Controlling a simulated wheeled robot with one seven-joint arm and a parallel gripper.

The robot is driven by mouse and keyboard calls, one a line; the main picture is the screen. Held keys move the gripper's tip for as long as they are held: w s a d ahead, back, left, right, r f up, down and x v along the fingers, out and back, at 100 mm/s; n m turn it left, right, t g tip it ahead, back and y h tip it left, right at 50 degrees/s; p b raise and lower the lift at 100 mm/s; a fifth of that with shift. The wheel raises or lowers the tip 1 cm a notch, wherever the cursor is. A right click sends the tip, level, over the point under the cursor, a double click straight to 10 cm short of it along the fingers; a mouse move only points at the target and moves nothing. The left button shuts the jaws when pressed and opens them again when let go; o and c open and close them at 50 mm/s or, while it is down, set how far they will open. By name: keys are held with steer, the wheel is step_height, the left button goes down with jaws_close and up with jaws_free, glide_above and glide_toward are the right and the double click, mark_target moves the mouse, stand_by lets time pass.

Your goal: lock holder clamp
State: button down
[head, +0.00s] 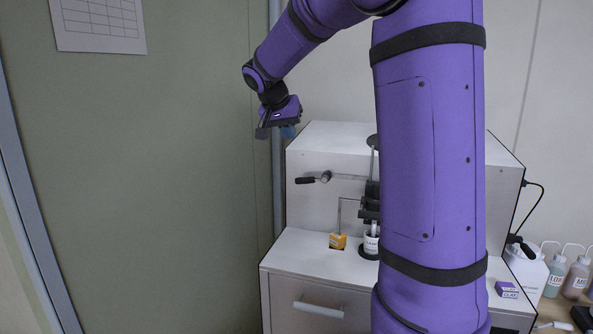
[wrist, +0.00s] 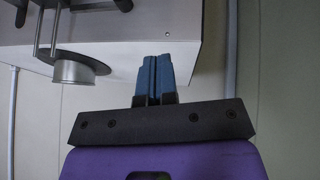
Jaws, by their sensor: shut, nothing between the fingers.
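The soil analyser (head: 330,137) is a pale box on a cabinet. A lever with a black handle (head: 306,180) sticks out to the left from its front. A dark holder (head: 370,203) stands right of the lever, above a white cup (head: 371,244), and is partly hidden by my arm. I cannot tell which part is the clamp. My gripper (head: 288,132) is up at the analyser's upper left, apart from the lever. In the wrist view its blue fingers (wrist: 153,76) are shut together and empty. A metal cylinder on a dark disc (wrist: 79,72) shows left of them.
A small orange box (head: 337,242) stands left of the cup on the cabinet top. A drawer handle (head: 318,310) sticks out below. Bottles (head: 555,275) and a purple box (head: 507,290) stand at the right. The space left of the analyser is free up to the wall.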

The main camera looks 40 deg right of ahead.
glide_above(302, 179)
steer(key=f, duration=0.5)
steer(key=w+f, duration=0.1)
steer(key=f, duration=0.5)
steer(key=shift+s+f, duration=0.1)
steer(key=shift+s, duration=0.3)
steer(key=shift+s+f, duration=0.1)
steer(key=shift+f, duration=0.35)
